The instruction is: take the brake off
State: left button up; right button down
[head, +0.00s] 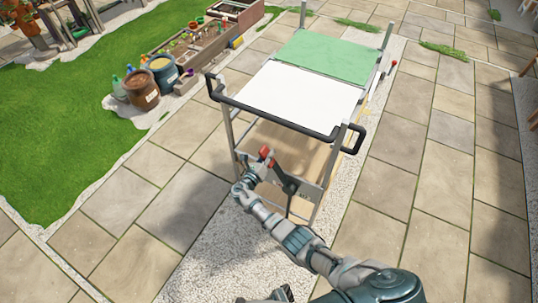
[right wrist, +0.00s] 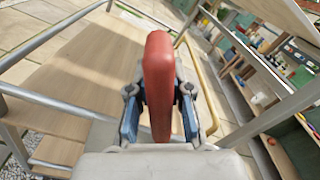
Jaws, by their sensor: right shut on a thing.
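A cart (head: 232,128) with a metal frame and black push handles stands on the paving. Its brake lever has a red grip (head: 265,152), at the near end below the handle. My right gripper (head: 260,164) is at this lever. In the right wrist view the red grip (right wrist: 158,85) stands upright between the two blue-padded fingers, and the gripper is shut on it. The lower part of the lever is hidden by the gripper. A dark part at the bottom edge of the head view seems to be my left gripper (head: 278,294); its fingers are too cut off to read.
The cart carries a white panel (head: 298,97) and a green panel (head: 330,54) on top, with a wooden shelf (head: 290,140) below. A brown pot (head: 142,90), a blue pot (head: 163,72) and planter boxes (head: 205,45) stand to the left. Paving to the right is clear.

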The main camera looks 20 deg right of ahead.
jog(key=c, duration=1.1)
grip_release()
jog(key=shift+w+a+f, duration=0.1)
jog(key=shift+a, duration=0.15)
jog(key=shift+o, duration=0.3)
jog(key=shift+w+f, duration=0.1)
jog(key=shift+a, duration=0.1)
jog(key=v, duration=1.2)
